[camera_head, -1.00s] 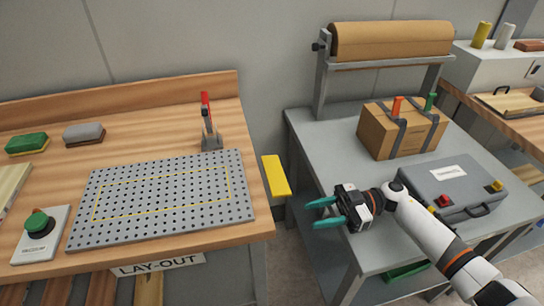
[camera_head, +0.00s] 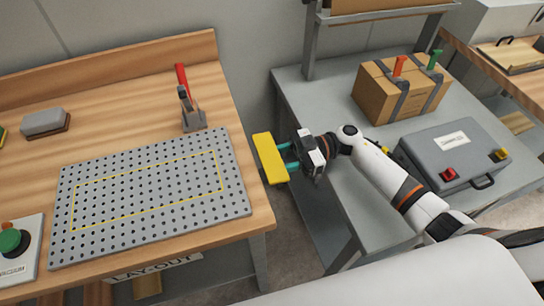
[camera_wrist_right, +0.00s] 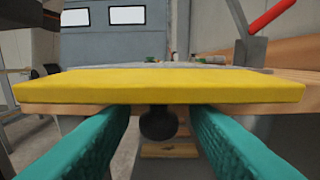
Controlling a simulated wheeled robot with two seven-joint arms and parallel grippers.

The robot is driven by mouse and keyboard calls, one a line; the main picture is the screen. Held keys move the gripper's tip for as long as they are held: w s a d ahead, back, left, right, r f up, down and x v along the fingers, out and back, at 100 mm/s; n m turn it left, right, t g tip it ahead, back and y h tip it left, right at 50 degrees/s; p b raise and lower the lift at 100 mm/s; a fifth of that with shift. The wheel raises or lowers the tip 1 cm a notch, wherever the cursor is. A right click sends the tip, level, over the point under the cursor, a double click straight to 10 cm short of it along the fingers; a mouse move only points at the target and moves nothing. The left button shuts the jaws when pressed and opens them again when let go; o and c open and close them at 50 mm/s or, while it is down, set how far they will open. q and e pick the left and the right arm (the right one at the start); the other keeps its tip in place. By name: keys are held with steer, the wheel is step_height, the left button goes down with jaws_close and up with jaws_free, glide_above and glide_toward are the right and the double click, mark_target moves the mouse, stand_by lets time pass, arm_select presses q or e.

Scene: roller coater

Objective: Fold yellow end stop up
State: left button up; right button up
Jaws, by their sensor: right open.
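The yellow end stop (camera_head: 269,158) is a flat yellow plate at the right edge of the wooden bench, beside the perforated plate (camera_head: 150,195). In the right wrist view the yellow end stop (camera_wrist_right: 160,88) spans the picture, with a dark round part below its middle. My right gripper (camera_head: 287,158) is open, its teal fingers pointing left at the end stop's right side. In the right wrist view the fingers (camera_wrist_right: 160,140) stand apart, with their tips at or just under the plate's near edge. I cannot tell whether they touch it. My left gripper is not in view.
A red-handled clamp (camera_head: 188,100) stands behind the perforated plate. On the grey table (camera_head: 330,100) at the right are a strapped cardboard box (camera_head: 395,90) and a grey case (camera_head: 455,155). A gap separates bench and table.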

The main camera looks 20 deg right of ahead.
steer(key=shift+a, duration=0.35)
